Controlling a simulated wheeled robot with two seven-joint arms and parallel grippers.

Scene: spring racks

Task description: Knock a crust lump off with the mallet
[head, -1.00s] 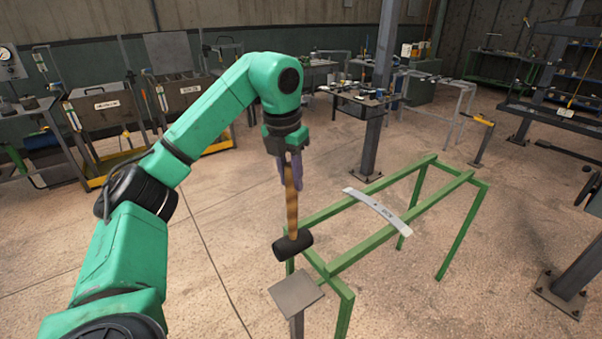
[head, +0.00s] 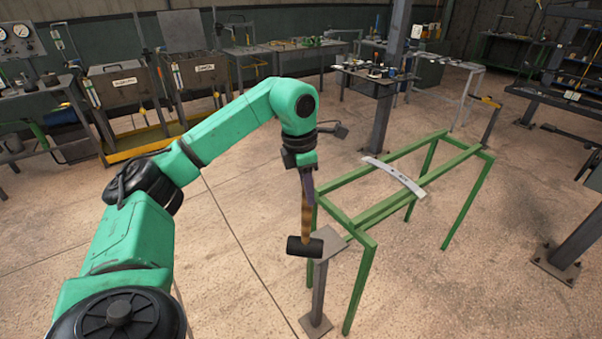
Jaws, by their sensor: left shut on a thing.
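My left gripper (head: 307,178) points down and is shut on the handle of a mallet. The mallet (head: 305,246) has a wooden handle and a dark cylindrical head, which hangs lowest. In the picture the head overlaps the left edge of a small grey plate on a post; I cannot tell whether they touch. A pale, curved leaf spring (head: 394,178) lies across the two top rails of a green rack (head: 370,228), to the right of the mallet and apart from it. I cannot make out a crust lump on it. My right gripper is not in view.
The grey plate (head: 325,243) stands on a post at the rack's near left end. A dark column (head: 389,80) rises behind the rack. Bins (head: 127,92) and workbenches line the back. Open floor lies left of the rack.

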